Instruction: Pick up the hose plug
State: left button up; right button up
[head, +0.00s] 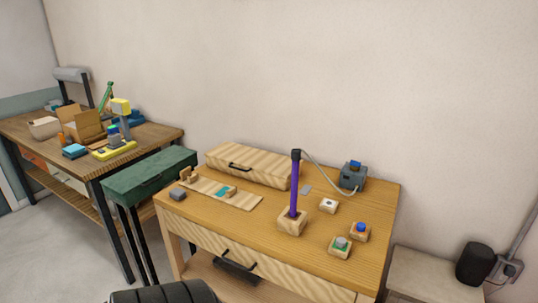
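A black plug-like cap (295,155) sits on the top end of an upright purple rod (294,188). The cap seems to be the hose plug. The rod's lower end stands in a wooden block (291,224) on the wooden table (258,235). Neither of my grippers is in view, and nothing is seen touching the plug.
Small wooden blocks with a white (329,205), a blue (360,232) and a green-grey (340,247) top stand right of the rod. A striped wooden case (248,165) and a jig board (222,191) lie left.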

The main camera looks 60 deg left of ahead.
aim_at(296, 153)
jog(key=u, duration=1.75)
jog(key=i+j+z, duration=0.35)
jog(key=j, duration=0.2)
jog(key=i+j+z, duration=0.2)
jog(key=k+j, duration=0.1)
